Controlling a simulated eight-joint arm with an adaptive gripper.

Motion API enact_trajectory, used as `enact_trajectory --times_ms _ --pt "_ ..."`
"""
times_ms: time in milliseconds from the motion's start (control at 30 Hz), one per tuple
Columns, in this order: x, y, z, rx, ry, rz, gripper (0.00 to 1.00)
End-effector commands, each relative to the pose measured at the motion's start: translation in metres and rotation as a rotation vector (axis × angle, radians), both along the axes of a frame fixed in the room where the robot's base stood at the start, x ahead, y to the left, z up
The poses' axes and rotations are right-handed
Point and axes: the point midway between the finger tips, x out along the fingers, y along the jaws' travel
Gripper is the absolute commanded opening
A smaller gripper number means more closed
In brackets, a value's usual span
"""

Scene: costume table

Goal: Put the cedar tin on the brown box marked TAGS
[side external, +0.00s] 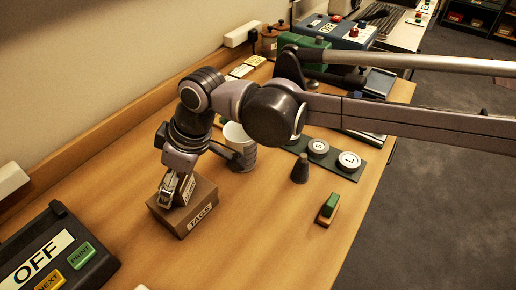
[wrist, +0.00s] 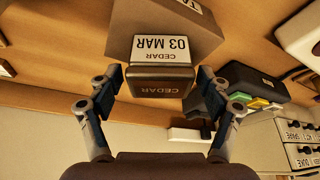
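The cedar tin (wrist: 161,82) is small and dark brown, with a white label reading CEDAR 03 MAR, and shows large in the wrist view. The brown box (side external: 188,216) marked TAGS stands at the table's left in the side view; it also shows behind the tin in the wrist view (wrist: 180,22). The tin appears to rest upright on the box top, partly hidden by my gripper (side external: 173,190) in the side view. In the wrist view my fingers (wrist: 161,74) stand either side of the tin, with narrow gaps visible, so they look open.
A dark OFF console (side external: 58,254) is at front left. Front-middle table is clear.

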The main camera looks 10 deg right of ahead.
Motion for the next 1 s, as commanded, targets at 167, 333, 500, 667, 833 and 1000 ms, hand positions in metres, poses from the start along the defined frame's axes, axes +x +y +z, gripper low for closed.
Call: enact_trajectory --times_ms 167,333,500,667,833,1000 --pt "0.000 0.000 0.000 0.000 0.000 0.000 0.80" --pt "0.000 0.000 0.004 0.000 0.000 0.000 0.80" --pt "-0.003 -0.008 0.024 0.000 0.000 0.000 0.80" --pt "-0.008 -0.020 0.055 0.000 0.000 -0.001 0.80" --pt "-0.013 -0.031 0.084 0.000 0.000 -0.001 0.80" --pt "-0.016 -0.039 0.105 0.000 0.000 0.000 0.80"
